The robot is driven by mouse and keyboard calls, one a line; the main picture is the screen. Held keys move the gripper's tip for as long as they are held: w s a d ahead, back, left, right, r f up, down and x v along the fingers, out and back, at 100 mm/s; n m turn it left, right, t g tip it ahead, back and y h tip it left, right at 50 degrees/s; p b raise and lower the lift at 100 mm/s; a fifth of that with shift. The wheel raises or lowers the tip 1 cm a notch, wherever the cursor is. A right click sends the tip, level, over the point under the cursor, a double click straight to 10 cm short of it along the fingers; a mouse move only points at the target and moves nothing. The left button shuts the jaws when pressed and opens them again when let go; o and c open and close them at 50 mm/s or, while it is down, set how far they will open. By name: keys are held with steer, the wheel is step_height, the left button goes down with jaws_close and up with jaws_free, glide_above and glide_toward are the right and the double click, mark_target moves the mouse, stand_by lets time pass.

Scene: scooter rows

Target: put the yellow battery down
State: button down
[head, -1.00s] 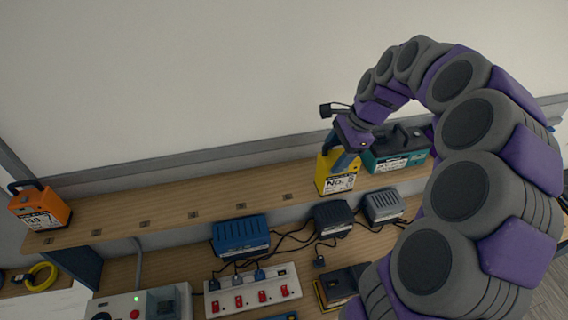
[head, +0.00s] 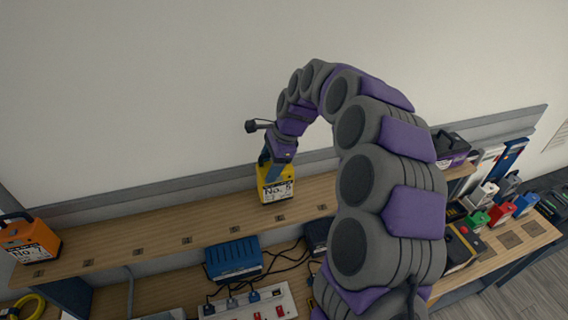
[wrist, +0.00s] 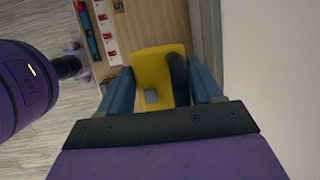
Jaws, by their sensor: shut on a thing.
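The yellow battery (head: 275,184) has a white label reading "No. 5" and is upright at the upper wooden shelf (head: 200,222). I cannot tell whether its base touches the shelf. My gripper (head: 266,160) is shut on it from above. In the wrist view the yellow battery (wrist: 152,68) sits between the two blue fingers of my gripper (wrist: 162,88), with its dark handle between them.
An orange battery (head: 28,240) stands at the shelf's left end and a purple-topped one (head: 452,148) to the right. Below are a blue charger (head: 234,258), cables and a white power strip (head: 250,306). The shelf between the orange and yellow batteries is clear.

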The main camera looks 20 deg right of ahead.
steer(key=shift+w+a+r, duration=0.1)
steer(key=shift+w+a, duration=0.05)
steer(key=shift+a, duration=0.25)
steer(key=shift+w+a, duration=0.1)
steer(key=shift+w, duration=0.15)
steer(key=f, duration=0.2)
steer(key=d+f+p, duration=0.1)
steer(key=shift+f, duration=0.35)
steer(key=c, duration=0.6)
jaws_free()
steer(key=shift+a, duration=0.25)
steer(key=o, duration=0.4)
steer(key=shift+a, duration=0.25)
steer(key=shift+o, duration=0.2)
steer(key=v, duration=0.5)
steer(key=b+v, duration=0.1)
steer(key=v, duration=0.5)
steer(key=shift+d+f, duration=0.1)
steer(key=shift+d, duration=0.1)
steer(key=shift+s+d+r, duration=0.15)
steer(key=shift+d+r, duration=0.15)
steer(key=shift+r, duration=0.2)
